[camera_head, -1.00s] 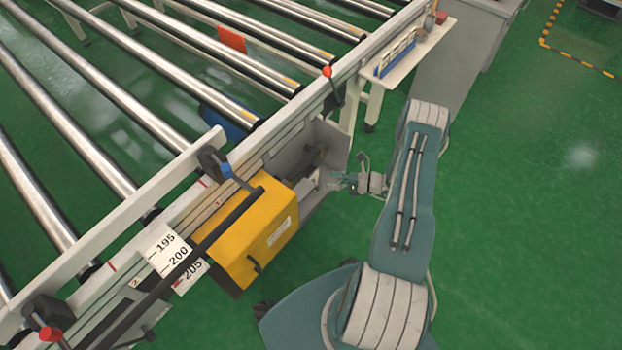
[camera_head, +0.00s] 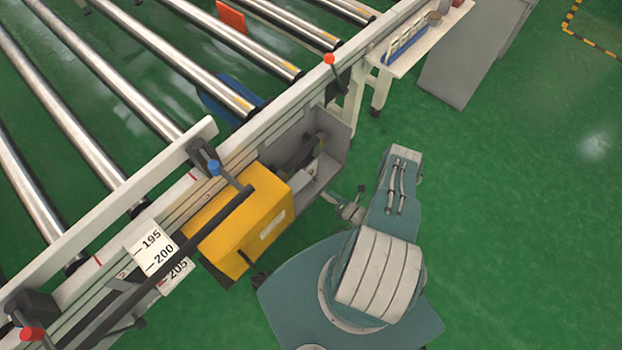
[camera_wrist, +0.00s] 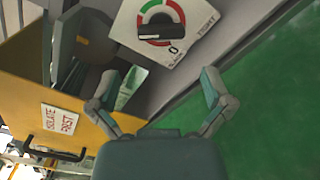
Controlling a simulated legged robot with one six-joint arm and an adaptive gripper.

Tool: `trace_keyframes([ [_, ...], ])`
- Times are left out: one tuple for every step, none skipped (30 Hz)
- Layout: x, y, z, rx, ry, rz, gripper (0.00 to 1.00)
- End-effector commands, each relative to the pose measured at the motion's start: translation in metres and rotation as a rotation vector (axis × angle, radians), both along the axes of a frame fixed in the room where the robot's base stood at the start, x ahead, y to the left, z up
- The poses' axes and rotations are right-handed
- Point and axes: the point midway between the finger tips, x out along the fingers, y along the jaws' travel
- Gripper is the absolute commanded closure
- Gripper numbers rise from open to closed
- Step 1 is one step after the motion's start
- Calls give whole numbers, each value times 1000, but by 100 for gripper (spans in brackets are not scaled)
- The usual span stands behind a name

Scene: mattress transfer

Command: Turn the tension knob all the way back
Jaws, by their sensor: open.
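The tension knob (camera_wrist: 160,32) is a black bar lying roughly level across a white dial plate (camera_wrist: 195,38) in the wrist view. The dial has a green and red ring and the words TIGHT and SLACK, with a 0 beside the ring. My gripper (camera_wrist: 172,75) is open, its two fingers spread and empty, below the dial in the picture and apart from the knob. In the head view my gripper (camera_head: 338,198) is outside the grey open housing (camera_head: 335,150), over the floor. The knob cannot be made out there.
A yellow box (camera_head: 235,220) stands beside the housing; its label (camera_wrist: 60,119) reads ISOLATE FIRST. The roller conveyor (camera_head: 110,120) runs along the left. The green floor (camera_head: 500,220) at right is free.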

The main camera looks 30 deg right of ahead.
Motion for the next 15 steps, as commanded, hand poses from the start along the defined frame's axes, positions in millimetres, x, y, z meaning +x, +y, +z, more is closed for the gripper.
trace_keyframes([
  [8,3,0,0,-1,6,0],
  [12,4,0,1,0,6,0],
  [18,6,0,1,-1,5,0],
  [22,8,0,1,-2,6,0],
  [26,9,0,1,-2,5,0],
  [32,11,0,1,-2,6,0],
  [37,13,0,1,-1,5,0],
  [41,15,0,1,-2,6,0],
  [46,17,0,1,-1,5,0],
  [50,19,0,1,-2,6,0],
  [54,20,0,1,-1,5,0],
  [59,21,0,0,-1,6,0],
  [63,23,0,0,-1,4,0],
  [65,24,0,0,0,4,0],
  [68,25,0,-1,-1,4,0],
])
